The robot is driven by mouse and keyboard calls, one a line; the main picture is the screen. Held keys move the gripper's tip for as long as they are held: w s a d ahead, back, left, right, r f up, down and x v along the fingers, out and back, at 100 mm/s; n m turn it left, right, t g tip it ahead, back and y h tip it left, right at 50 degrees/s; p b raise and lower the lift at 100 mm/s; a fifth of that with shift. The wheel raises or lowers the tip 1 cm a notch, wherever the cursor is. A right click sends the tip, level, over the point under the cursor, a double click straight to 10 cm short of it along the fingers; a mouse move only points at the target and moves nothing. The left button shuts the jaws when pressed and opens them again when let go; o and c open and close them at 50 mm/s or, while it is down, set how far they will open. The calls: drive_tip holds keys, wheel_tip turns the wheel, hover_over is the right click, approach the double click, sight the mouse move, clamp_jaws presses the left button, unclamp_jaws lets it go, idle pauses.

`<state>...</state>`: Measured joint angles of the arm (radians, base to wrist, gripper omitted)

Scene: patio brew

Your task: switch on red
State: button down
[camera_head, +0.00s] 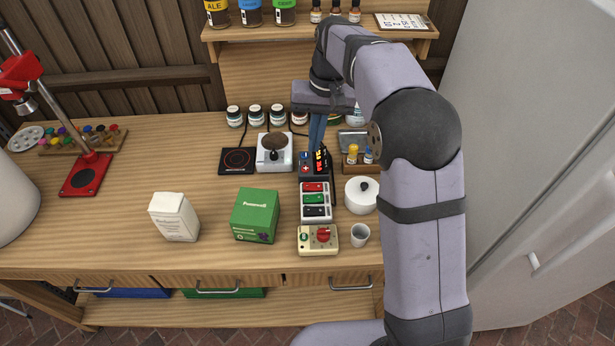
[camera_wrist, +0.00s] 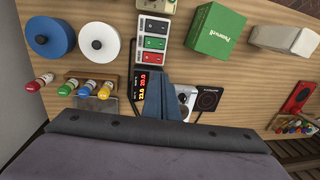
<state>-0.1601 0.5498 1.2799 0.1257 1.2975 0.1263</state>
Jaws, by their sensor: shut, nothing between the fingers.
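A pale switch box (camera_head: 301,202) sits on the bench with a red switch (camera_head: 314,187) at its far end, a green one in the middle and a dark one at the near end. In the wrist view the red switch (camera_wrist: 151,57) is the one nearest the black display unit. I cannot tell which way it is set. My gripper (camera_head: 316,147) has blue fingers pointing down, shut and empty. They are behind the display unit in the head view, farther back than the switch box. The fingers also show in the wrist view (camera_wrist: 166,78), apart from the switches.
The black display unit (camera_head: 309,171) with red digits stands between my fingers and the switch box. A white lidded pot (camera_head: 360,198) is close on the right. A green carton (camera_head: 254,217) stands left.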

sight(305, 186)
idle(0.3)
drive_tip(key=f+p, duration=0.1)
drive_tip(key=f, duration=0.3)
drive_tip(key=a+f+p, duration=0.1)
drive_tip(key=f+p, duration=0.1)
drive_tip(key=f, duration=0.3)
drive_tip(key=f+p, duration=0.1)
drive_tip(key=f, duration=0.3)
drive_tip(key=shift+a+f+p, duration=0.2)
drive_tip(key=shift+a+p, duration=0.1)
drive_tip(key=shift+a, duration=0.05)
drive_tip(key=shift+f, duration=0.3)
drive_tip(key=shift+a+f+b, duration=0.15)
drive_tip(key=shift+f+b, duration=0.25)
drive_tip(key=shift+r, duration=0.2)
drive_tip(key=shift+d+r+p, duration=0.25)
drive_tip(key=shift+d+p, duration=0.15)
drive_tip(key=shift+d, duration=0.4)
